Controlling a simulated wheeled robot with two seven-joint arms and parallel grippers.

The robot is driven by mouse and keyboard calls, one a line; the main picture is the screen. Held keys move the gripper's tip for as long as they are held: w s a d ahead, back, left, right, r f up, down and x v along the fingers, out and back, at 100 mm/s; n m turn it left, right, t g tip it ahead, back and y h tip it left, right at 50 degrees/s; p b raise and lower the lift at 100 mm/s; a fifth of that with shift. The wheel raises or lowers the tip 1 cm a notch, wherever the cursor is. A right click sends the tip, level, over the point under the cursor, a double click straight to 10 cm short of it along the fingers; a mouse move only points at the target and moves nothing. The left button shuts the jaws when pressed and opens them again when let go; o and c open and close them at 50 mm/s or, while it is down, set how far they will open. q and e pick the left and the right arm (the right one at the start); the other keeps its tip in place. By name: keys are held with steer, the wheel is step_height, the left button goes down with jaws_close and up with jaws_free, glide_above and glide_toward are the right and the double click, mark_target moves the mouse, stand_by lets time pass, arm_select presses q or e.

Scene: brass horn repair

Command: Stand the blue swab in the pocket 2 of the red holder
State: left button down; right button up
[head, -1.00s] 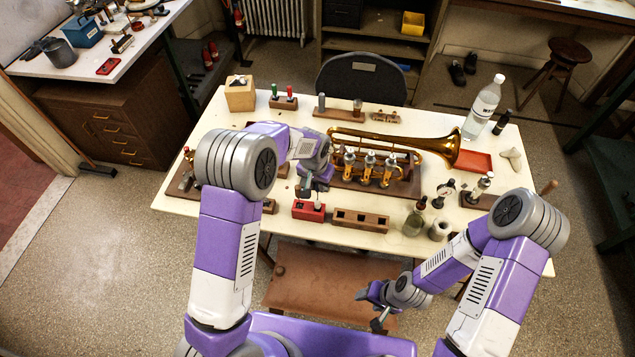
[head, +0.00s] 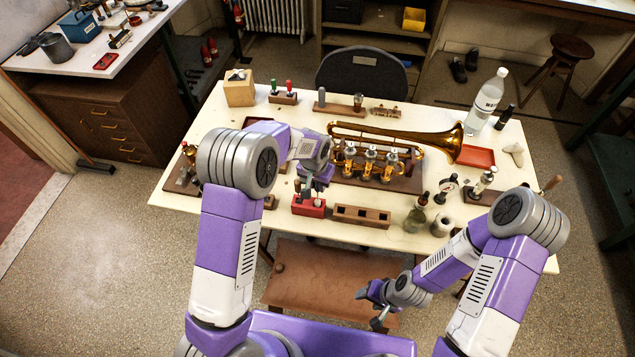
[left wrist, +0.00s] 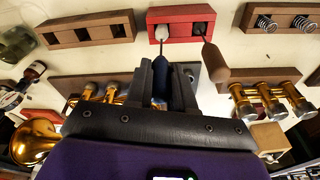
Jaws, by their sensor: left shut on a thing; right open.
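The red holder (head: 302,209) stands near the table's front edge. In the left wrist view the holder (left wrist: 181,13) shows two dark pockets. A swab with a brown wooden handle (left wrist: 214,62) leans in the right-hand pocket there. My left gripper (head: 307,197) is directly above the holder, its fingers (left wrist: 167,88) shut on the dark blue handle of the blue swab (left wrist: 160,72). The swab's thin rod points at the left-hand pocket in that view, and its end meets the opening; how deep it sits cannot be told. My right gripper (head: 370,306) is open and empty, in front of the table.
A brown block with square pockets (head: 362,216) stands just right of the holder. A brass trumpet (head: 415,147) lies behind, with its valves on a wooden stand. A glass flask (head: 415,219) and small bottles stand to the right.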

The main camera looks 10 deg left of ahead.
arm_select(q)
steer(key=shift+f+b, duration=0.9)
steer(key=shift+f, duration=0.3)
steer(key=c, duration=0.9)
jaws_free()
steer(key=shift+r, duration=0.1)
step_height(320, 180, up, 7)
steer(key=s, duration=0.1)
steer(key=shift+r+p, duration=0.15)
steer(key=shift+p, duration=0.2)
steer(key=shift+a, duration=0.1)
